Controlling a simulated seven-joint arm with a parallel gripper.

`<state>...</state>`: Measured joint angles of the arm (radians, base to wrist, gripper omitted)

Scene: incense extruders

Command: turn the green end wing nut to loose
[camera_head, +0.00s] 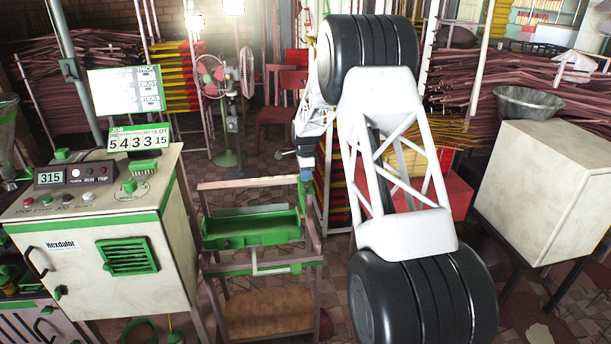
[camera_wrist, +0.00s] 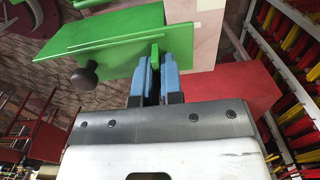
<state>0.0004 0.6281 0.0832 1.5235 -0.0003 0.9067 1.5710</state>
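The green end wing nut (camera_wrist: 155,54) shows in the wrist view as a small upright green tab at the edge of the green trough (camera_wrist: 110,42). My gripper (camera_wrist: 156,64) has its two blue fingers close together, one on each side of the tab, with only a narrow gap between them. It looks shut on the tab; the contact faces are partly hidden. In the head view my gripper (camera_head: 306,178) points down at the right end of the green trough (camera_head: 250,230). The wing nut is too small to make out there.
A dark round knob (camera_wrist: 84,76) stands out from the trough left of my fingers. In the head view a cream control cabinet (camera_head: 90,270) stands left of the trough's metal frame (camera_head: 212,290). A cream box (camera_head: 540,190) with a metal bowl (camera_head: 535,103) stands at right.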

